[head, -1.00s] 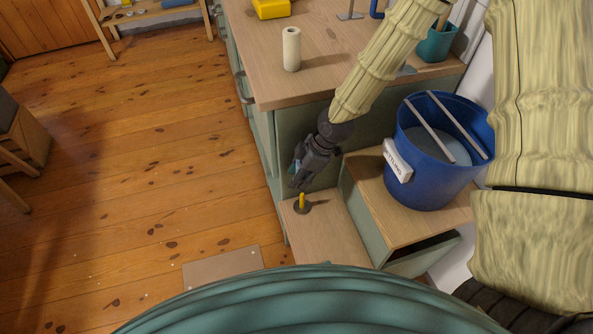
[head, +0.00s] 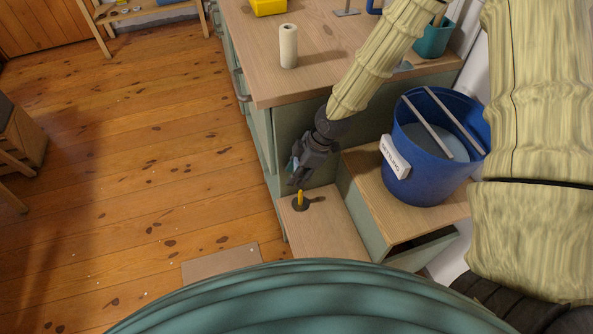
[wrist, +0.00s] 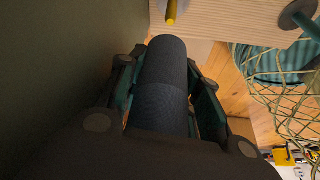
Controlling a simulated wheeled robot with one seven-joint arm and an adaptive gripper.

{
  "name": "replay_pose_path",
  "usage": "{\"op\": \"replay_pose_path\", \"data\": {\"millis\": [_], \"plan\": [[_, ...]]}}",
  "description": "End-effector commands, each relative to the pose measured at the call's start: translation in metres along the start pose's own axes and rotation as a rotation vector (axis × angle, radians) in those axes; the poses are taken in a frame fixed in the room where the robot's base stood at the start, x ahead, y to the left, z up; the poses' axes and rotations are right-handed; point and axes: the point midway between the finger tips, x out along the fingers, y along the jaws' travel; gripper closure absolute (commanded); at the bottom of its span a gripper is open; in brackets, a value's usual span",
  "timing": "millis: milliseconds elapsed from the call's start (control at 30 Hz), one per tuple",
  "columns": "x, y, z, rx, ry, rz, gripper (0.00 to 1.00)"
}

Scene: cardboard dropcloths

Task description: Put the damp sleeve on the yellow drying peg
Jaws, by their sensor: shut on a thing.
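The damp sleeve is a dark blue-grey cylinder (wrist: 162,85), held lengthwise between the fingers of my gripper (wrist: 163,95) in the wrist view. In the head view my gripper (head: 297,178) hangs just above and beside the yellow drying peg (head: 300,197), and the sleeve is hard to make out there. The peg stands upright on a dark round base (head: 302,206) on a low wooden step (head: 325,228). In the wrist view the yellow peg (wrist: 171,12) shows beyond the sleeve's far end, apart from it. The sleeve is not around the peg.
A blue bucket (head: 405,180) labelled "SETTLING" stands on the higher step (head: 388,220) to the right. The workbench (head: 262,90) rises behind my gripper, with a pale roll (head: 288,46) and a teal cup (head: 432,42) on it. Wooden floor (head: 150,200) lies open to the left.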

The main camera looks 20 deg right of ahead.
Motion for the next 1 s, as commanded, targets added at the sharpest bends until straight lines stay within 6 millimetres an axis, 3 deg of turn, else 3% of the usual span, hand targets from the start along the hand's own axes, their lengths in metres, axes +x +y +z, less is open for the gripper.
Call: {"op": "replay_pose_path", "data": {"millis": [1000], "plan": [[0.036, 0.000, 0.015, 0.000, 0.000, 0.000, 0.81]]}}
